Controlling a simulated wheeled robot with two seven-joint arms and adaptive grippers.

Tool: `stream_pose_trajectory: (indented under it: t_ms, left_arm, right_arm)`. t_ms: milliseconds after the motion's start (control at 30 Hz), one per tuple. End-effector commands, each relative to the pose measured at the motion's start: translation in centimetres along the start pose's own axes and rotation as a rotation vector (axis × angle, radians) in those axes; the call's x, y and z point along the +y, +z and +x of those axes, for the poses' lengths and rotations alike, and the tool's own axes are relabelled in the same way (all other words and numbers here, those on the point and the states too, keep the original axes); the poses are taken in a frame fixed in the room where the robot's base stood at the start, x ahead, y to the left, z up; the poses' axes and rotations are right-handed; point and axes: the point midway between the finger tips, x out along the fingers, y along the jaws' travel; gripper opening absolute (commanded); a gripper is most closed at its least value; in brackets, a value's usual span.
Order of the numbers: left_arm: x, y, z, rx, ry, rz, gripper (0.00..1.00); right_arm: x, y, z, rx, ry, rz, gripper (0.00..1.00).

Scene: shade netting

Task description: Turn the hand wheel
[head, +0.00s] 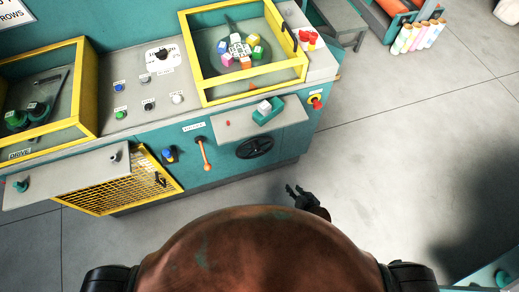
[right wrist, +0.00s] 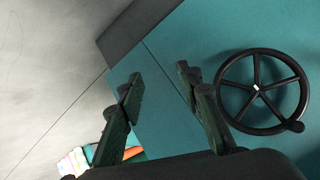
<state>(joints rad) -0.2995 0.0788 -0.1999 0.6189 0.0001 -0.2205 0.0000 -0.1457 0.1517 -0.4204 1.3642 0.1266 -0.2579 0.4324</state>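The black hand wheel (head: 254,147) is on the teal front panel of the machine, below a small grey shelf. My right gripper (head: 294,190) is in front of the machine, below and right of the wheel in the head view. In the right wrist view its fingers (right wrist: 162,85) are apart with nothing between them, left of the wheel and not touching it. My left gripper is not in view.
A grey shelf (head: 283,120) with a teal block juts out above the wheel. An orange-handled lever (head: 205,155) and a yellow mesh guard (head: 120,188) are to its left. A red button (head: 316,102) is to its right. Open floor (head: 400,150) lies right.

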Motion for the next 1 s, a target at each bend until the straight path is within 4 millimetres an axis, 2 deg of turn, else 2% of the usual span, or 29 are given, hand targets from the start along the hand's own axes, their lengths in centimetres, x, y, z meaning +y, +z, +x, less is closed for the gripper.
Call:
stream_pose_trajectory:
  t_ms: [33, 100, 200, 300, 400, 467, 800, 1000]
  left_arm:
    - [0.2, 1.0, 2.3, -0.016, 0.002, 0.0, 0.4]
    - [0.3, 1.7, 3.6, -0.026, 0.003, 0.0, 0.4]
    - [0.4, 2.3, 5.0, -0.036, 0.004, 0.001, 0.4]
    - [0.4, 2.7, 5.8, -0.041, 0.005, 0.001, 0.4]
    - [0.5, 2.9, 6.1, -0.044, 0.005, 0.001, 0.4]
    - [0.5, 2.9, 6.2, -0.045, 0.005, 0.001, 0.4]
    - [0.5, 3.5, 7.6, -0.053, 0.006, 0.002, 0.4]
    - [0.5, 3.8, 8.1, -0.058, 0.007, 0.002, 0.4]
  right_arm:
    - [-3.3, -2.8, 1.4, 0.059, -0.074, 0.034, 0.33]
    - [-7.9, -6.9, 1.4, 0.124, -0.17, 0.085, 0.33]
    - [-13.1, -11.0, 0.5, 0.183, -0.285, 0.146, 0.33]
    - [-16.6, -13.5, -0.8, 0.215, -0.364, 0.186, 0.33]
    - [-18.5, -14.9, -1.5, 0.23, -0.407, 0.208, 0.33]
    - [-19.0, -15.3, -1.5, 0.234, -0.418, 0.214, 0.33]
    - [-20.9, -16.7, 2.9, 0.236, -0.418, 0.213, 0.33]
    - [-21.6, -17.3, 4.7, 0.235, -0.418, 0.212, 0.33]
